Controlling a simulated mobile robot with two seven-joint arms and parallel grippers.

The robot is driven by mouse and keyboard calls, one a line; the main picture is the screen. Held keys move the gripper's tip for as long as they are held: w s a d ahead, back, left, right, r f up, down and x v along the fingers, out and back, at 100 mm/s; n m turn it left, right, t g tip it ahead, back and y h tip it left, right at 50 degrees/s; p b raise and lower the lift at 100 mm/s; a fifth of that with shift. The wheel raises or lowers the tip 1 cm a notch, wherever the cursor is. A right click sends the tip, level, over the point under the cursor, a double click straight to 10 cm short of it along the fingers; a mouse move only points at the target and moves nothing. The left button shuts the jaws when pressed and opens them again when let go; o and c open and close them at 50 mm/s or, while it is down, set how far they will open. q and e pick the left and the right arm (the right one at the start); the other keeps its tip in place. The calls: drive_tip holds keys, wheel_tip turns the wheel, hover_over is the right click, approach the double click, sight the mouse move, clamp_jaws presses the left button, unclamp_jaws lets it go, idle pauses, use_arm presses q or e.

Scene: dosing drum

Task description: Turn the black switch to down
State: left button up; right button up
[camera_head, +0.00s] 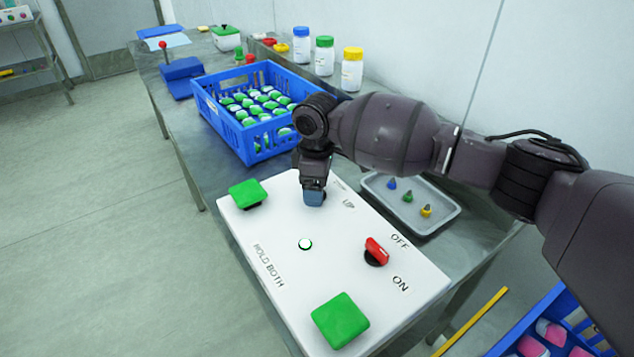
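A white control panel (286,297) lies on the metal table. It has two green square buttons (248,194), a red switch (376,251) between the labels OFF and ON, and a small round white light (305,244). My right gripper (314,196) points down at the panel's far part, beside the label UP (348,204). Its fingertips are at or just above the panel surface. I cannot tell whether the fingers are open or shut. The black switch does not show; the gripper covers the spot beside the label. My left gripper is out of view.
A blue crate (208,111) with several green-and-white items stands behind the panel. A grey tray (451,217) with three small coloured pieces lies to the right, under my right arm. Several capped bottles (324,60) stand by the wall.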

drive_tip(key=shift+o, duration=0.3)
drive_tip(key=shift+r, duration=0.25)
wheel_tip(320, 180, up, 10)
drive_tip(key=p, duration=0.1)
drive_tip(key=shift+r, duration=0.25)
